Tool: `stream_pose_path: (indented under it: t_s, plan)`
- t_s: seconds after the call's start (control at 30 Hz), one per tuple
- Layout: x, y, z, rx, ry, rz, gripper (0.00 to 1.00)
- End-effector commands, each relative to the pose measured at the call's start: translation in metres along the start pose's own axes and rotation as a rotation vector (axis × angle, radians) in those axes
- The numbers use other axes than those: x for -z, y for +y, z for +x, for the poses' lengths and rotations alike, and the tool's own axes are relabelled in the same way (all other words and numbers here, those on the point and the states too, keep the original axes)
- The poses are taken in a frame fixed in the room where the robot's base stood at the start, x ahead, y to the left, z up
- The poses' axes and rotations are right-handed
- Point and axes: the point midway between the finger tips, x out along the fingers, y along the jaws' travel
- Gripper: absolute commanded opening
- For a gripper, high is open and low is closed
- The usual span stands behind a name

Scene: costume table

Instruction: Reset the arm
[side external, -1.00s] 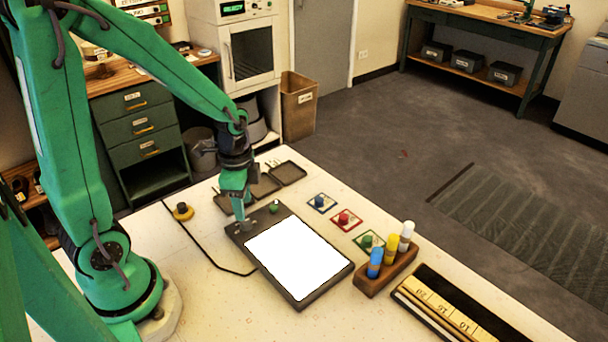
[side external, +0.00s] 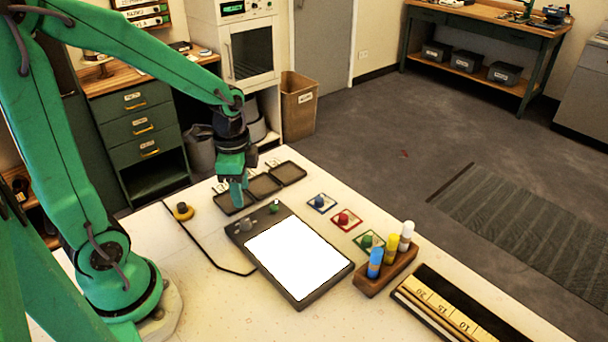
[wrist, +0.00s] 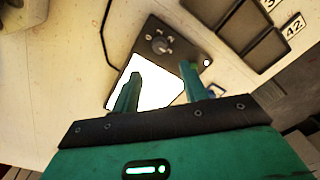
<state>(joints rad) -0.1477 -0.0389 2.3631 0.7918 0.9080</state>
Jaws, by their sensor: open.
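My green arm reaches in from the left in the side external view, with my gripper (side external: 238,190) hanging fingers down just above the near dark tray, behind the light panel. The wrist view shows the two green fingers of my gripper (wrist: 163,92) spread apart with nothing between them. The light panel (side external: 298,262) lies flat on the table, its white surface glowing. It has a grey knob (side external: 246,225) and a green knob (side external: 274,207) along its far edge. In the wrist view the light panel (wrist: 150,62) shows beyond the fingers.
Several dark shallow trays (side external: 290,173) line the table's far edge. Blue, red (side external: 346,219) and green knobbed pieces sit on cards right of the panel. A wooden block (side external: 385,272) holds blue, yellow and white cylinders. A ruler case (side external: 450,310) lies at right.

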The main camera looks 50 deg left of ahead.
Motion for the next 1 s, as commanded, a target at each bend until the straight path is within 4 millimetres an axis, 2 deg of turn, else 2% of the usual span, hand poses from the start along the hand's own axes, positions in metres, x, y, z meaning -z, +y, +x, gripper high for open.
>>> stream_pose_path:
  t_s: [0.27, 0.7, 1.0]
  plan:
    - [0.003, 0.012, -0.039, 0.080, 0.081, -0.169, 0.44]
    - [-0.003, 0.047, -0.103, 0.171, 0.292, -0.524, 0.44]
    - [-0.011, 0.067, -0.129, 0.177, 0.420, -0.709, 0.44]
